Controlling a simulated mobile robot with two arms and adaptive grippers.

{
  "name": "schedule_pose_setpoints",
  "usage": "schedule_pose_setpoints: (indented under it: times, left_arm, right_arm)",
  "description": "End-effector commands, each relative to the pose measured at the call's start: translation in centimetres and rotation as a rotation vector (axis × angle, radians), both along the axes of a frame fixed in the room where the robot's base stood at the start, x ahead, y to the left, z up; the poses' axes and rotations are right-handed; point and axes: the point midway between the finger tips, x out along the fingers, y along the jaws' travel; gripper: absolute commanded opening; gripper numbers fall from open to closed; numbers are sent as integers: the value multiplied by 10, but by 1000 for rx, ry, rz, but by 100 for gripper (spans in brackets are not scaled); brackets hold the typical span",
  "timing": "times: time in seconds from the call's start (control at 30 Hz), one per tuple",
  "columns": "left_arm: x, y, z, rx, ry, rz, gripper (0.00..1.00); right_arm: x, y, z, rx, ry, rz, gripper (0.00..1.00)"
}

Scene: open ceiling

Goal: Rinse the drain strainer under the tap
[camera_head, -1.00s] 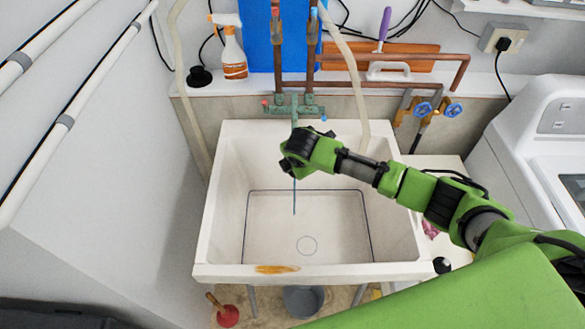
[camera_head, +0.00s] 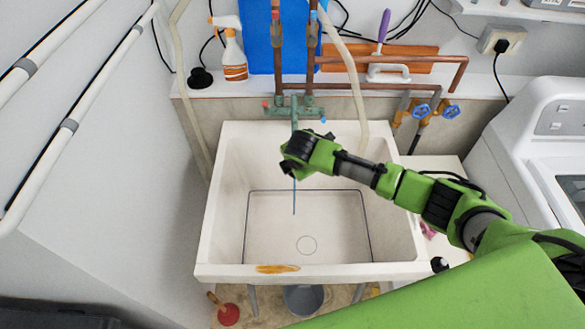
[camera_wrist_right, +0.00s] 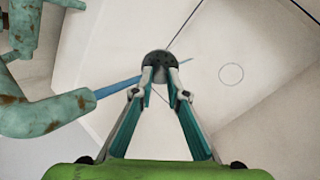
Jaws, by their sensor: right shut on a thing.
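My right gripper (camera_wrist_right: 160,75) is shut on the drain strainer (camera_wrist_right: 157,65), a small dark round disc with holes at its fingertips. In the head view the gripper (camera_head: 291,164) is over the sink (camera_head: 212,235), just in front of the green tap (camera_head: 294,108); the strainer is not clear there. The tap's spout (camera_wrist_right: 75,103) is left of the fingers in the wrist view. A thin blue water stream (camera_wrist_right: 117,87) runs from it, passes behind the fingers and shows again beyond them. I cannot tell whether it touches the strainer. My left gripper is not in view.
The sink basin is otherwise empty, with a drain ring (camera_head: 306,245) in its floor. A spray bottle (camera_head: 232,55), a black plug (camera_head: 200,77) and copper pipes (camera_head: 400,87) are behind it. A white machine (camera_head: 535,140) stands to the right.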

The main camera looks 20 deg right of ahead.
Motion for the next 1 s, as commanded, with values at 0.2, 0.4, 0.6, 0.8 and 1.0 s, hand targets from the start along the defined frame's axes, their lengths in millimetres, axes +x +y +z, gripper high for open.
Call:
schedule_pose_setpoints:
  times: [0.2,0.4,0.6,0.8,1.0]
  left_arm:
    - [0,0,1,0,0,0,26]
    - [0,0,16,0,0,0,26]
    - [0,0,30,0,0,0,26]
    - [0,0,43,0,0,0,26]
    - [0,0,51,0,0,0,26]
  right_arm:
    - [-1,0,0,0,0,0,0]
    - [-14,3,3,0,1,2,0]
    - [-30,6,3,1,2,2,0]
    - [-45,9,3,0,1,1,0]
    - [-61,13,1,0,1,1,0]
